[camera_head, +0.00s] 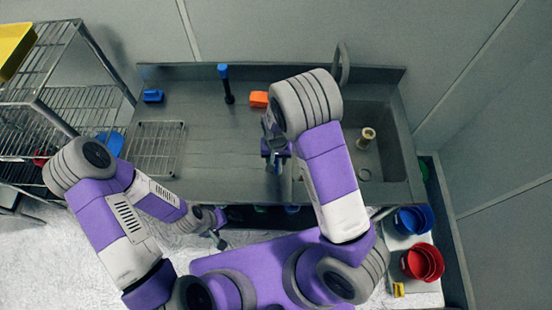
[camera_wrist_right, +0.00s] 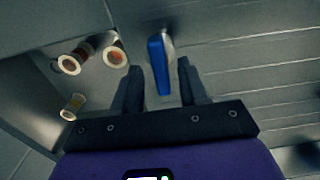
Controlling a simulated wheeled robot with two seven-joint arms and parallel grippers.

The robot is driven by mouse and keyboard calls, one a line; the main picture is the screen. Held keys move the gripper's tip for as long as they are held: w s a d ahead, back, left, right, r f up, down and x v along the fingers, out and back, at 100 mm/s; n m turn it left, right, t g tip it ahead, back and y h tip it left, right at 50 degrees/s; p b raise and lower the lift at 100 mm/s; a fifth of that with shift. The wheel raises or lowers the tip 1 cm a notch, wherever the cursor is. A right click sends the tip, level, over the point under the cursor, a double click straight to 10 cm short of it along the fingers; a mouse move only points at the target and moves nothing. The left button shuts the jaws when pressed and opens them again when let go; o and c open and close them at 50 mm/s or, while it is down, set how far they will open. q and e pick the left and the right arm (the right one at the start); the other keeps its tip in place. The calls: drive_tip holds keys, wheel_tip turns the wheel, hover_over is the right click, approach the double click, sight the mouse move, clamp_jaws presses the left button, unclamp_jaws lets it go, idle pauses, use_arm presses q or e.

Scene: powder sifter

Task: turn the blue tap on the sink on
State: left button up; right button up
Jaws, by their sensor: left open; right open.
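The blue tap handle (camera_wrist_right: 158,65) shows in the right wrist view, on a shiny metal base beside the sink basin. My right gripper (camera_wrist_right: 160,74) is open, with one finger on each side of the handle in that view. I cannot tell whether either finger touches it. In the head view my right gripper (camera_head: 276,158) is over the counter at the sink's left side, and my arm hides most of that spot. The sink (camera_head: 393,155) lies to the right of it. My left gripper (camera_head: 217,228) is open and empty, low in front of the counter.
Sifters or jars (camera_wrist_right: 70,64) stand in the basin. A grey spout (camera_head: 342,62) rises behind the sink. An orange block (camera_head: 258,99), a blue-topped upright tool (camera_head: 224,72), a blue block (camera_head: 153,96) and a wire rack (camera_head: 155,148) are on the counter.

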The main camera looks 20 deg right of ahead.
drive_tip(key=shift+f, duration=0.5)
drive_tip(key=shift+c, duration=0.4)
clamp_jaws()
